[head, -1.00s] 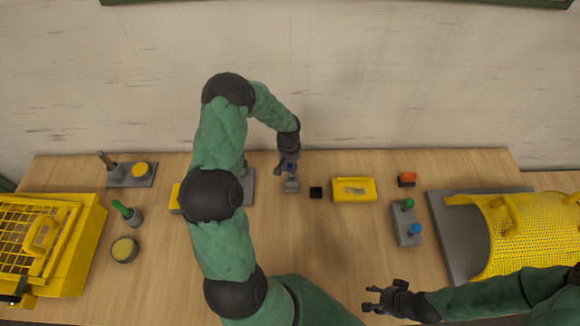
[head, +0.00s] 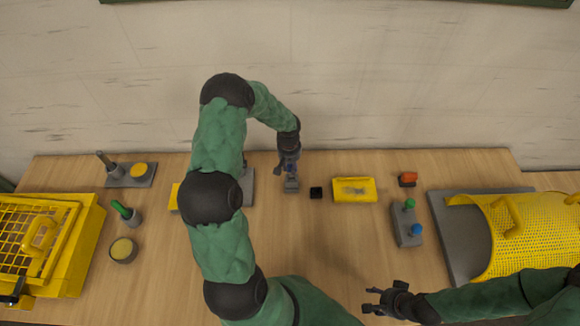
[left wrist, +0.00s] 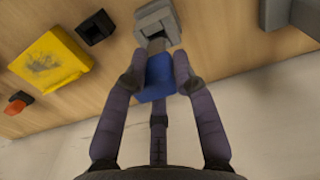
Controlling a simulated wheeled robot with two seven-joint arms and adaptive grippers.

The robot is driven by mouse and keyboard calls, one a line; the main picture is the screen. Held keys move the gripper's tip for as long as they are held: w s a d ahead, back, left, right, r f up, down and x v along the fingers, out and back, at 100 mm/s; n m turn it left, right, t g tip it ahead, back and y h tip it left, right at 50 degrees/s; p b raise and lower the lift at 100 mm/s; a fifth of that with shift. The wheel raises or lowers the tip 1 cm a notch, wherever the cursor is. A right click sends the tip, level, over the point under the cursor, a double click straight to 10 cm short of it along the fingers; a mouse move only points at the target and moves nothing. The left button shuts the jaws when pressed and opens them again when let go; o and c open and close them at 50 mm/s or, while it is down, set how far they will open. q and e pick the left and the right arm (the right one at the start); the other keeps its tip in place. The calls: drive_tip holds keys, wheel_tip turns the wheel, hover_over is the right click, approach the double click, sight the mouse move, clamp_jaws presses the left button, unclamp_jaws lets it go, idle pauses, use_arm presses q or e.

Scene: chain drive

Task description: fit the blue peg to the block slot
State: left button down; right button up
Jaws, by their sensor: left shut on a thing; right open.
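My left gripper (head: 288,172) is shut on the blue peg (left wrist: 157,78), which sits between its two fingers in the left wrist view. The grey block (left wrist: 158,22) has a dark slot opening facing the peg. The peg's grey end lies at this opening; I cannot tell whether it is inside. In the head view the block (head: 291,187) stands on the table just under the left gripper, and the peg is mostly hidden by the fingers. My right gripper (head: 378,301) is open and empty near the table's front edge.
A small black square piece (head: 316,192) and a yellow tray (head: 354,197) stand right of the block. An orange piece (head: 407,179) and a grey base with green and blue knobs (head: 406,225) are farther right. My left arm hides part of the table.

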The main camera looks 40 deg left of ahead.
sight(290, 173)
use_arm(q)
drive_tip(key=shift+s+d+f+b, duration=0.15)
drive_tip(key=shift+s+f+b, duration=0.05)
drive_tip(key=shift+f+b, duration=0.75)
use_arm(e)
drive_tip(key=shift+s+d+f, duration=0.15)
drive_tip(key=shift+f, duration=0.7)
